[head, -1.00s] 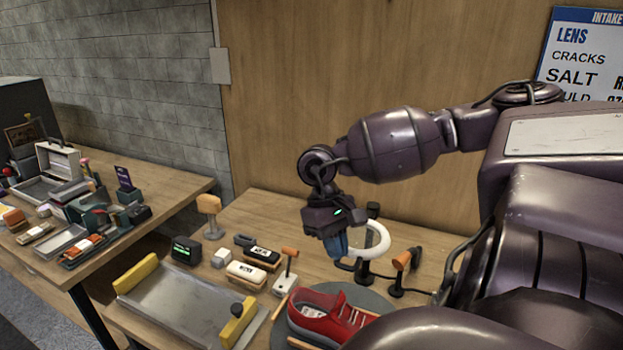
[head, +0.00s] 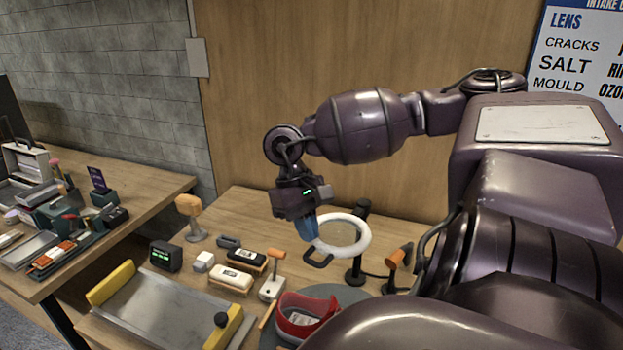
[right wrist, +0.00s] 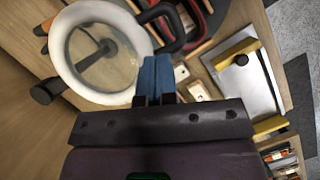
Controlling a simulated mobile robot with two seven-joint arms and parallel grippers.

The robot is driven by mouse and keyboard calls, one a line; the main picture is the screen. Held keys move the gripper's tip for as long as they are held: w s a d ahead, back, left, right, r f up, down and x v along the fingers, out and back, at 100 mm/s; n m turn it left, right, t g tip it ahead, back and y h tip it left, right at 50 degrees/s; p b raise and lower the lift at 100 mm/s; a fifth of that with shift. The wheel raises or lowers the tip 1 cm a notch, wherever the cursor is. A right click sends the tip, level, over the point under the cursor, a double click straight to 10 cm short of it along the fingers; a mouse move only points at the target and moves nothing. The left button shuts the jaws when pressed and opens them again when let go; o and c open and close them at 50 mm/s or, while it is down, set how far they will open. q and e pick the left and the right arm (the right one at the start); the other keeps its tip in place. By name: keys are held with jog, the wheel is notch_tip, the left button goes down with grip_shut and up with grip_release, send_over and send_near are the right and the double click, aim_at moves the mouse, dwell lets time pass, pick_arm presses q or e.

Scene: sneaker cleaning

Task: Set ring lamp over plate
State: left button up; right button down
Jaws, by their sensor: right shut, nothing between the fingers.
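The ring lamp is a white ring (head: 366,240) on a dark stand (head: 356,270), with a dark loop handle (head: 318,259) at its near left side. My right gripper (head: 307,231) has blue fingers and is shut and empty just left of the ring, above the handle. In the right wrist view the fingertips (right wrist: 155,70) are beside the white ring (right wrist: 62,60) and near the dark handle (right wrist: 170,28). The round grey plate (head: 345,292) lies in front of the lamp, with a red shoe (head: 292,325) on it, partly hidden by my arm. My left gripper is not in view.
An orange-headed tool (head: 397,257) stands right of the lamp. A metal tray (head: 165,305) with yellow ends lies front left. Brushes (head: 232,278), a small black display (head: 166,256) and an orange-topped stand (head: 189,210) are nearby. Another cluttered table is at left.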

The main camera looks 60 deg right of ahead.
jog(key=a+v, duration=0.1)
jog(key=v, duration=0.7)
jog(key=shift+s+d+r+b, duration=0.2)
jog(key=shift+r+b, duration=0.1)
